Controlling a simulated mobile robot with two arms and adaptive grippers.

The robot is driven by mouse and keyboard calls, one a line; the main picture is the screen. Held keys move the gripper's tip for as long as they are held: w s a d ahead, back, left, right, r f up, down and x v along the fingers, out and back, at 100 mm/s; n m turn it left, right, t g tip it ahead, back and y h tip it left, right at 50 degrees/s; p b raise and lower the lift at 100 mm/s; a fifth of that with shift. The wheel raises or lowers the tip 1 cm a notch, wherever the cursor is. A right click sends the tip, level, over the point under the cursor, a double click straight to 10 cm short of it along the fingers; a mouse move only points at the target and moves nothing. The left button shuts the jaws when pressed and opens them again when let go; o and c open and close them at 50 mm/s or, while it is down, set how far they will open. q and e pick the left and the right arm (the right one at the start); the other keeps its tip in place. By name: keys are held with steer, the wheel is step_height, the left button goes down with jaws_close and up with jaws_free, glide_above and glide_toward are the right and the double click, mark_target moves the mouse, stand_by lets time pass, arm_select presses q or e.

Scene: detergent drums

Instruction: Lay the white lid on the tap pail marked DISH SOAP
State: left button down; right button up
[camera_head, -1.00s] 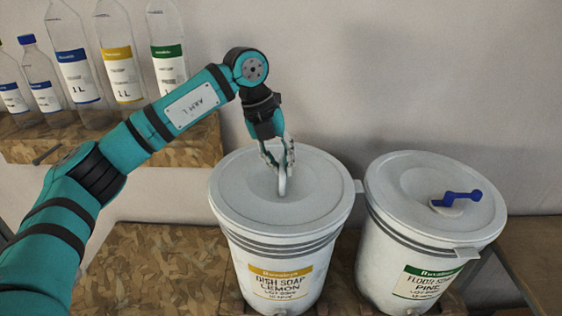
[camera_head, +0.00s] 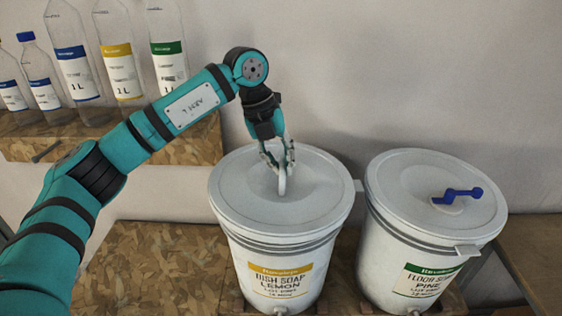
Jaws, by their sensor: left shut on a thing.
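The tap pail marked DISH SOAP (camera_head: 285,262) is white with a yellow label and stands upright in the lower middle. The white lid (camera_head: 323,190) lies over its mouth and looks level with the rim. My left gripper (camera_head: 282,172) is above the lid's middle, shut on its upright white handle. Part of the lid's centre is hidden behind the fingers. I cannot tell whether the lid is fully seated all round. My right gripper is not in view.
A second white pail (camera_head: 410,250), marked FLOOR SOAP with a green label, stands close on the right, with a blue-handled piece (camera_head: 457,197) on its lid. Several bottles (camera_head: 120,65) stand on a shelf (camera_head: 190,145) at upper left. The board surface (camera_head: 150,265) left of the pails is clear.

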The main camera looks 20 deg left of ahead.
arm_select(q)
steer(key=shift+f, duration=0.1)
stand_by(0.3)
steer(key=c, duration=0.9)
jaws_free()
steer(key=shift+o, duration=0.2)
steer(key=shift+r+p, duration=2.35)
steer(key=shift+r, duration=1.2)
